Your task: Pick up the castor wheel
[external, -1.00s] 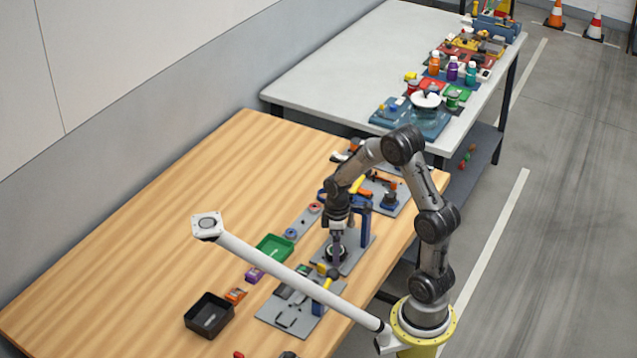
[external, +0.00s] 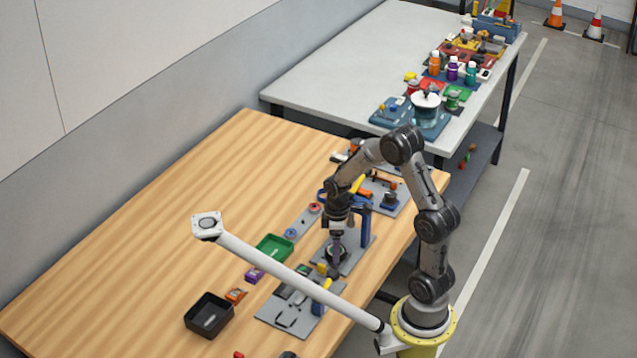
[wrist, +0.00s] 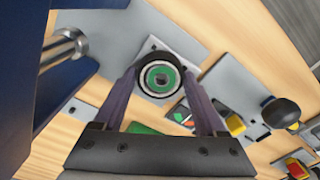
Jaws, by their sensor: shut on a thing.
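The castor wheel (wrist: 161,77) shows in the wrist view as a round black-rimmed disc with a green ring and a dark centre. It sits between the two fingertips of my gripper (wrist: 160,80), which is shut on it from both sides. In the external view my gripper (external: 336,246) points straight down, low over a grey plate on the wooden table. The wheel there is a small dark ring (external: 338,254) at the fingertips, partly covered by them. I cannot tell whether it is clear of the plate.
A blue upright fixture (external: 364,218) stands close beside my gripper; in the wrist view its blue body and metal rod (wrist: 66,46) fill the left. A black knob (wrist: 281,112) is at right. A green tray (external: 273,247) and black bin (external: 209,315) lie left. The table's far left is clear.

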